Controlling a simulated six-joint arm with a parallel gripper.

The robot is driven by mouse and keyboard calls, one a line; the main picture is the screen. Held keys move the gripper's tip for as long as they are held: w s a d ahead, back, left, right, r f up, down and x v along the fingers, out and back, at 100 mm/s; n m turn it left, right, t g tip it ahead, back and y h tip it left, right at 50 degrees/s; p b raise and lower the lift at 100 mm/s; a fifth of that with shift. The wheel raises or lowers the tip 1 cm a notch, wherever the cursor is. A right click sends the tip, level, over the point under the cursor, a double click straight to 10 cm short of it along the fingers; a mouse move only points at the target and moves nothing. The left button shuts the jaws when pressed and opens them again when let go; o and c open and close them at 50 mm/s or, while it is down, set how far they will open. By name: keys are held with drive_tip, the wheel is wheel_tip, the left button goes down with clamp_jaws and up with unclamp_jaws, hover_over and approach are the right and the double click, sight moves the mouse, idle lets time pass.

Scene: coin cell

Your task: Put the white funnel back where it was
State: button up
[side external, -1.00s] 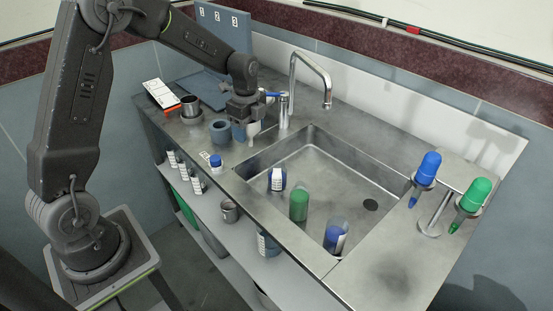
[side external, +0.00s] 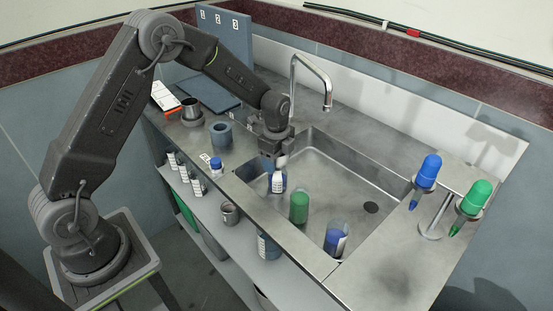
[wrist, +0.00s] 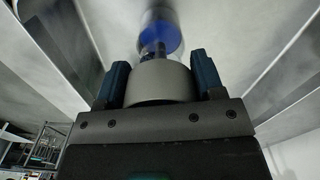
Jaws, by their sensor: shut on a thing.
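The white funnel (wrist: 158,82) is between the two blue-grey fingers of my gripper (wrist: 159,80) in the wrist view; its pale wide body shows. In the side view my gripper (side external: 277,157) is over the near-left side of the sink, and a small pale part of the funnel (side external: 282,161) shows below it. A bottle with a white label and blue contents (side external: 277,183) stands just below the gripper. I cannot tell whether funnel and bottle touch. A blurred blue vessel (wrist: 160,36) shows beyond the funnel in the wrist view.
A green bottle (side external: 299,208) and a blue one (side external: 336,239) stand in or near the sink (side external: 350,180). The faucet (side external: 293,85) rises behind. Blue (side external: 427,172) and green (side external: 474,196) funnels hang right.

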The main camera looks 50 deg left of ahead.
drive_tip(key=shift+f, duration=0.15)
drive_tip(key=o, duration=0.9)
drive_tip(key=r, duration=1.3)
drive_tip(key=shift+s+d+r, duration=0.2)
drive_tip(key=shift+d+r, duration=0.1)
drive_tip(key=shift+r, duration=0.05)
drive_tip(key=s+d+r+n+t, duration=0.2)
drive_tip(key=s+r+n, duration=0.2)
drive_tip(key=s+r, duration=0.25)
drive_tip(key=s+d+r+n+t, duration=0.1)
drive_tip(key=s+n, duration=0.4)
drive_tip(key=s, duration=0.5)
drive_tip(key=s+d+r+n+t, duration=0.1)
drive_tip(key=s+r+n+t, duration=0.1)
drive_tip(key=s+n, duration=0.4)
drive_tip(key=s+r, duration=0.1)
drive_tip(key=s, duration=0.3)
drive_tip(key=shift+d+r+t, duration=0.25)
drive_tip(key=shift+d+t, duration=0.05)
drive_tip(key=shift+o, duration=0.4)
drive_tip(key=shift+s+f+n, duration=0.15)
drive_tip(key=shift+s+n, duration=0.2)
drive_tip(key=shift+n, duration=0.05)
